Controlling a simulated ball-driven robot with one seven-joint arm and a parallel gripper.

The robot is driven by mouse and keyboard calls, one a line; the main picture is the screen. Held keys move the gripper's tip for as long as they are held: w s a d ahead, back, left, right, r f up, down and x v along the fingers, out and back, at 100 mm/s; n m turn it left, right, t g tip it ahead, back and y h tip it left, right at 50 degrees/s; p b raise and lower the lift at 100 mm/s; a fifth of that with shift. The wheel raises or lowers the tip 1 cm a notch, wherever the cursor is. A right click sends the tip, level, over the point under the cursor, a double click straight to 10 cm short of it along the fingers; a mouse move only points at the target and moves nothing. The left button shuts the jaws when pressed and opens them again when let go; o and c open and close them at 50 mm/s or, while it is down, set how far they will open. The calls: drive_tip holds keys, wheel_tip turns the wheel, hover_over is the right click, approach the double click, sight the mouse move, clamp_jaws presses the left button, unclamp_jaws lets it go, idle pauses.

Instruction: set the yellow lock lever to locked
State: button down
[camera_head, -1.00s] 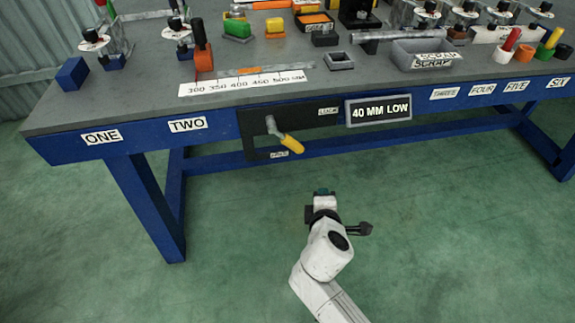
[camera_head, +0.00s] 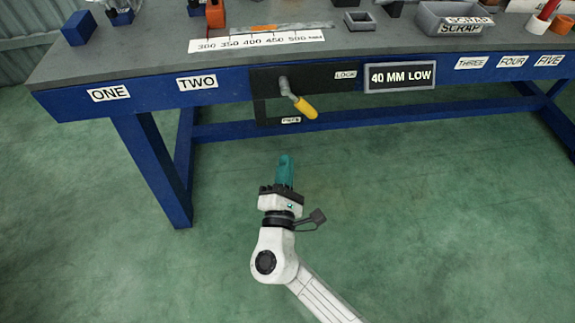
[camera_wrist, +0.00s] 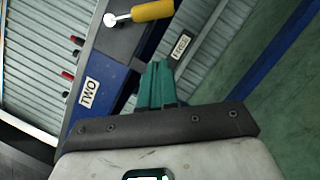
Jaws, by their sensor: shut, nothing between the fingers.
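The lock lever has a grey arm and a yellow handle (camera_head: 305,106). It sits on a black panel (camera_head: 262,82) on the bench's front edge. The handle slants down to the right, between the LOCK label (camera_head: 346,75) at upper right and a lower label (camera_head: 291,120) too small to read surely. In the wrist view the yellow handle (camera_wrist: 152,11) is at the top, beyond the fingertips. My gripper (camera_head: 286,160), with teal fingers, is shut and empty, in front of and below the lever, apart from it. The shut fingers (camera_wrist: 157,68) also show in the wrist view.
The blue bench frame (camera_head: 160,165) has a leg at left and a low crossbar (camera_head: 380,118). A "40 MM LOW" sign (camera_head: 400,77) is right of the panel. A scrap bin (camera_head: 440,20) and a ruler strip (camera_head: 258,42) are on top. The green floor before the bench is clear.

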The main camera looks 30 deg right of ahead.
sight(309, 115)
drive_tip(key=w+d+r, duration=0.3)
drive_tip(key=w+d, duration=0.3)
drive_tip(key=shift+w+d+r, duration=0.3)
drive_tip(key=shift+d, duration=0.1)
drive_tip(key=shift+s+d+r+n+b, duration=0.15)
drive_tip(key=shift+d+n+b, duration=0.3)
drive_tip(key=shift+n+b, duration=0.2)
drive_tip(key=shift+s+d+r+n+t+y+b, duration=0.15)
drive_tip(key=shift+d+n+t+b, duration=0.2)
drive_tip(key=shift+n, duration=0.25)
drive_tip(key=shift+s+d+r+n+t+y+b, duration=0.15)
drive_tip(key=shift+d+n+t+b, duration=0.1)
drive_tip(key=shift+n+b, duration=0.25)
drive_tip(key=d+r+n+y+b, duration=0.1)
drive_tip(key=n, duration=0.1)
drive_tip(key=d+r+n+t+y+b, duration=0.1)
drive_tip(key=r+n, duration=0.1)
drive_tip(key=n, duration=0.1)
drive_tip(key=d+r+n+b, duration=0.1)
drive_tip(key=n, duration=0.2)
drive_tip(key=shift+s+r+t+y, duration=0.15)
drive_tip(key=shift+s+t+y, duration=0.2)
drive_tip(key=shift+t+y, duration=0.05)
drive_tip(key=shift+r, duration=0.1)
